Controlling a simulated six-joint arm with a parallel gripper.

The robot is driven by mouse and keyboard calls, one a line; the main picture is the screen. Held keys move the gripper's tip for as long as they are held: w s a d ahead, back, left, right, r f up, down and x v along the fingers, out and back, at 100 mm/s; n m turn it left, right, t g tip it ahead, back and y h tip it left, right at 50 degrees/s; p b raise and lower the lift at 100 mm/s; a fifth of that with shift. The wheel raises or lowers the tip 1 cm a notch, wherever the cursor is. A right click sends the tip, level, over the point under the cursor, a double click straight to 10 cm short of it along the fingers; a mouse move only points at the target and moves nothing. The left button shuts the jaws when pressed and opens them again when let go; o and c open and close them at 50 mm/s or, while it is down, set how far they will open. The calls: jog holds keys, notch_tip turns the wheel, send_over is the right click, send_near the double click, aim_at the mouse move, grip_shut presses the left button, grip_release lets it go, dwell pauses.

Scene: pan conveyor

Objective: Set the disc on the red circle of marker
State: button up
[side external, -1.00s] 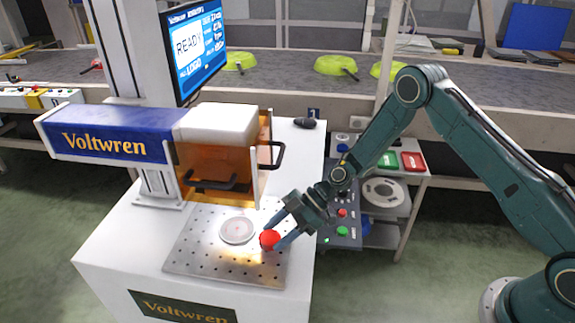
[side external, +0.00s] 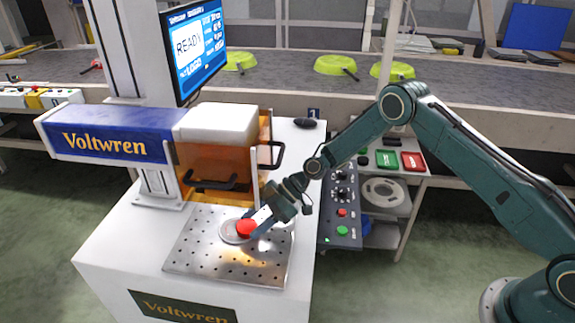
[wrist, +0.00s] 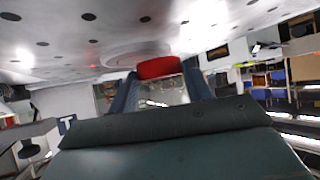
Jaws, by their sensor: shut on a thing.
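The red disc (side external: 246,228) is between the fingertips of my gripper (side external: 254,226), which is shut on it. In the wrist view the disc (wrist: 158,67) shows edge-on between the two blue fingers of my gripper (wrist: 160,82). A pale round piece (side external: 228,233) lies on the perforated metal plate (side external: 200,255). In the side view the disc covers the right part of this round piece. The red marker circle cannot be made out clearly now. I cannot tell whether the disc touches the surface or is just above it.
The Voltwren machine head (side external: 215,125) with its orange guard (side external: 215,165) and dark handles stands just behind the plate. A control box (side external: 342,215) with buttons is to the right. The front of the plate is clear. Green pans (side external: 335,66) sit on the conveyor behind.

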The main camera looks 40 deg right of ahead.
jog(key=shift+w+a, duration=0.35)
jog(key=shift+w, duration=0.5)
jog(key=shift+w+a, duration=0.35)
jog(key=shift+w, duration=0.45)
jog(key=shift+f, duration=0.45)
jog(key=shift+f, duration=0.15)
jog(key=o, duration=1.1)
jog(key=shift+d, duration=0.1)
jog(key=v, duration=1.3)
jog(key=shift+d+r, duration=0.2)
jog(key=shift+r, duration=0.05)
